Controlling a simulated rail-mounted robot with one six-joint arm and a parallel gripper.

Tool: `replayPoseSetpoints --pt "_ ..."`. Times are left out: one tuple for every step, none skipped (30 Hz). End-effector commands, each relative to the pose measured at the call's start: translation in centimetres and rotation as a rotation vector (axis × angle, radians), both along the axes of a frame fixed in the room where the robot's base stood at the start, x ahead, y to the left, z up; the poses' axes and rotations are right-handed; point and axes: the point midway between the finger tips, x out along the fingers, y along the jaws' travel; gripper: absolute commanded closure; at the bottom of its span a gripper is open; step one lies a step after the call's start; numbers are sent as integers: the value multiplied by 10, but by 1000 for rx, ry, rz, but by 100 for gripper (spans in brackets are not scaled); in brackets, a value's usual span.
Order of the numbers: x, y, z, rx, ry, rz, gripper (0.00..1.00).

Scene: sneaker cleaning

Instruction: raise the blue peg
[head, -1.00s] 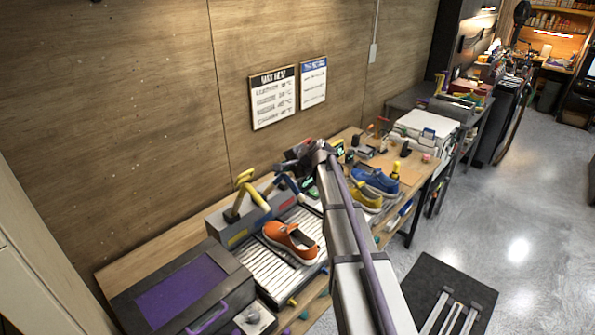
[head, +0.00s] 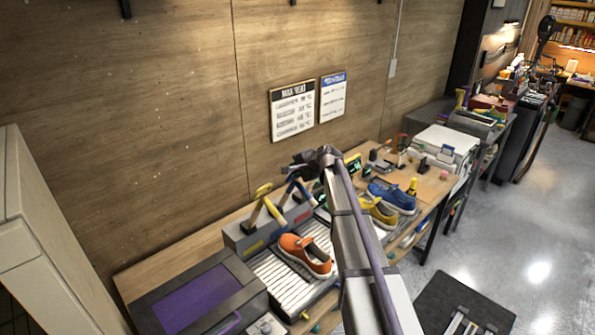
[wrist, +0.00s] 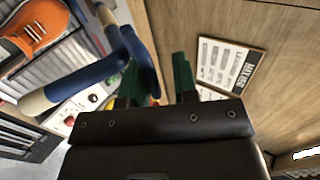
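The blue peg (wrist: 75,82) shows large in the wrist view, with a beige section at its lower left end. A blue part of it crosses close by the left green finger of my gripper (wrist: 158,75) and reaches into the gap between the fingers. The right finger stands apart from it, so my gripper looks open. Whether the left finger touches the peg is unclear. In the head view the blue peg (head: 302,191) is a small blue shape on the grey box, beside the yellow peg (head: 264,199). My arm partly hides this area.
An orange sneaker (head: 306,256) rests on the slatted rack (head: 283,279). Blue (head: 391,197) and yellow (head: 377,211) shoes stand right of my arm. A dark box with a purple top (head: 192,299) is at the front left. The wooden wall (head: 190,150) stands close behind the bench.

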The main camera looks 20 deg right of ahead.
Motion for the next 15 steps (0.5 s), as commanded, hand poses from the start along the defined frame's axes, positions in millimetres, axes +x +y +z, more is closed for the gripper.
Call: replayPoseSetpoints --pt "1 0 1 0 -1 -1 72" --pt "0 0 0 -1 0 -1 69" --pt "0 0 0 0 0 0 65" --pt "0 0 0 0 1 0 65" --pt "0 0 0 0 1 0 65" --pt "-1 0 0 -1 2 0 65" --pt "-1 0 -1 -1 2 0 65" --pt "-1 0 -1 -1 2 0 65" --pt "-1 0 -1 0 2 1 65" --pt "-1 0 -1 -1 3 1 65" --pt "-1 0 -1 -1 3 1 65" --pt "-2 0 -1 -1 3 1 65" --pt "-2 0 0 0 3 0 65" --pt "-3 -1 1 0 3 0 65" --pt "-5 -1 3 0 3 0 65"
